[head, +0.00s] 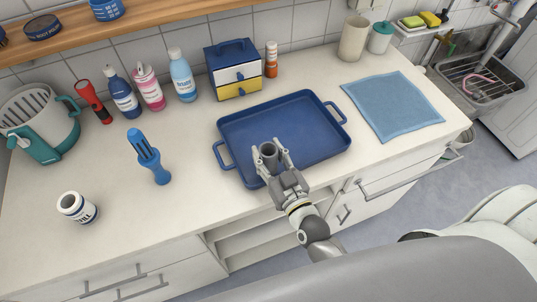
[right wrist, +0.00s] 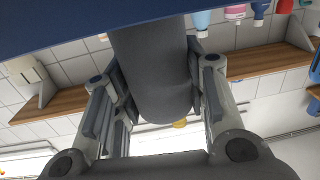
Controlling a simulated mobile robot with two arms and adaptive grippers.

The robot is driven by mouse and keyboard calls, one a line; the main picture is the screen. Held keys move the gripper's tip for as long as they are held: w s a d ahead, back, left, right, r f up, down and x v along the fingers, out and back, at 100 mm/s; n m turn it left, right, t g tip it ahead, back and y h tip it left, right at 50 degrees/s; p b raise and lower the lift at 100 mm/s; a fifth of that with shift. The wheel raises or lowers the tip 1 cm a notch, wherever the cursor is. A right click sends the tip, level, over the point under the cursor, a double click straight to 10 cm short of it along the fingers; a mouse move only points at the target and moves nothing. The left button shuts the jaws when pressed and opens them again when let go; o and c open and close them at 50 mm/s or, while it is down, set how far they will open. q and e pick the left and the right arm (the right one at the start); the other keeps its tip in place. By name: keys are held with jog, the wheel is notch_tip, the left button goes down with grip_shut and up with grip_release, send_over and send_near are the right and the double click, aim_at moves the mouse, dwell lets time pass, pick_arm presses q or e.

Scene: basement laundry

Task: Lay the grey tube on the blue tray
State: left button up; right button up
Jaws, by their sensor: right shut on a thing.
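The blue tray (head: 305,132) lies flat on the white counter, with a handle at each side. The grey tube (head: 267,150) is in my right gripper (head: 271,160), over the tray's front left part in the head view. Its round open end faces up toward the head camera. In the right wrist view the grey tube (right wrist: 150,65) sits between both fingers of the right gripper (right wrist: 152,80). I cannot tell whether the tube touches the tray. My left gripper is not in view.
A blue cloth (head: 391,106) lies right of the tray. Bottles (head: 182,75) and a small drawer box (head: 233,69) stand behind. Bare counter (head: 190,200) lies left of the gripper.

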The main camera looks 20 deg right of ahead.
jog(key=shift+f, duration=0.55)
jog(key=shift+f, duration=0.2)
jog(key=o, duration=0.9)
jog(key=shift+c, duration=0.2)
jog(key=shift+s+r, duration=0.1)
jog(key=shift+r, duration=0.1)
jog(key=s+d+b, duration=0.1)
jog(key=s+b, duration=0.1)
jog(key=s, duration=0.9)
jog(key=shift+s+d+b, duration=0.15)
jog(key=shift+s+b, duration=0.2)
jog(key=shift+s, duration=0.05)
